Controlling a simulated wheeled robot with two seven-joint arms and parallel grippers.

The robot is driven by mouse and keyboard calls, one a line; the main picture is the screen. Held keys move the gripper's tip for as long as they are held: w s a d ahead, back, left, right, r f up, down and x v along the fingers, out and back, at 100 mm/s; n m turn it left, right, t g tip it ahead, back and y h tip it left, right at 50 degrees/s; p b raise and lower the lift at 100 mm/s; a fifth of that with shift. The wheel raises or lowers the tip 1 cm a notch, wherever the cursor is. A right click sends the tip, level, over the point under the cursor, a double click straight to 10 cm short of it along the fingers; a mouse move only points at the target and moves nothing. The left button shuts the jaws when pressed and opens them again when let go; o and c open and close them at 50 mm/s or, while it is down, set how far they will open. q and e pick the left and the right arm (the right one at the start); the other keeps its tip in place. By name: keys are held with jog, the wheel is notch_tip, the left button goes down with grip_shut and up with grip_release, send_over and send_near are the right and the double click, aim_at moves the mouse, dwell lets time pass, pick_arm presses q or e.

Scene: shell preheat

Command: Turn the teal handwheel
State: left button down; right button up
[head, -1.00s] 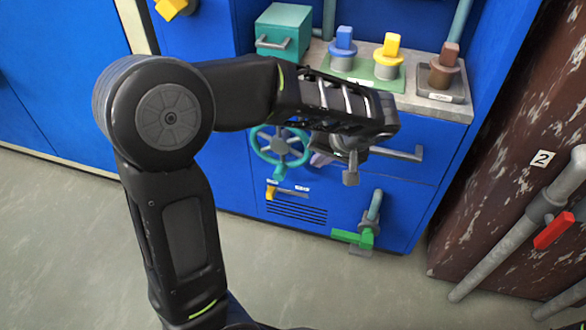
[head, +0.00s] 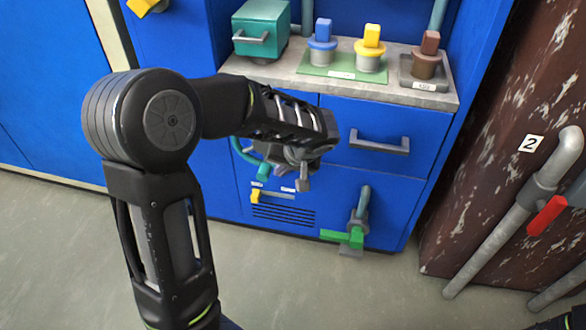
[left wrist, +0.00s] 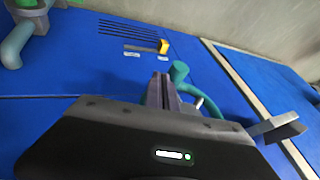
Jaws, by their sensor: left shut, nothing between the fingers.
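The teal handwheel (head: 240,150) is on the front of the blue cabinet. In the head view my left arm hides most of it, leaving its left rim and lower knob in sight. In the left wrist view the wheel's rim (left wrist: 207,85) and knob (left wrist: 179,71) show just beyond and to the right of my fingers. My left gripper (head: 303,180) is shut and empty, in front of the wheel in the head view. Its fingertips also show in the left wrist view (left wrist: 160,78), close to the wheel; I cannot tell whether they touch it.
Below the wheel are a small yellow-ended lever (head: 256,195) and vent slots. A green-handled valve (head: 347,238) and a grey drawer handle (head: 380,142) lie to the right. Knobs and a teal box (head: 260,28) sit on the counter. A red-handled pipe (head: 546,216) stands far right.

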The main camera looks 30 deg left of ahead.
pick_arm(q)
jog(key=shift+s+a+f, duration=0.2)
jog(key=shift+a+f, duration=0.05)
jog(key=shift+a, duration=0.45)
jog(key=shift+s+a+f+b, duration=0.3)
jog(key=shift+a+b, duration=0.2)
jog(key=shift+b, duration=0.3)
jog(key=shift+w, duration=0.1)
jog(key=shift+d, duration=0.1)
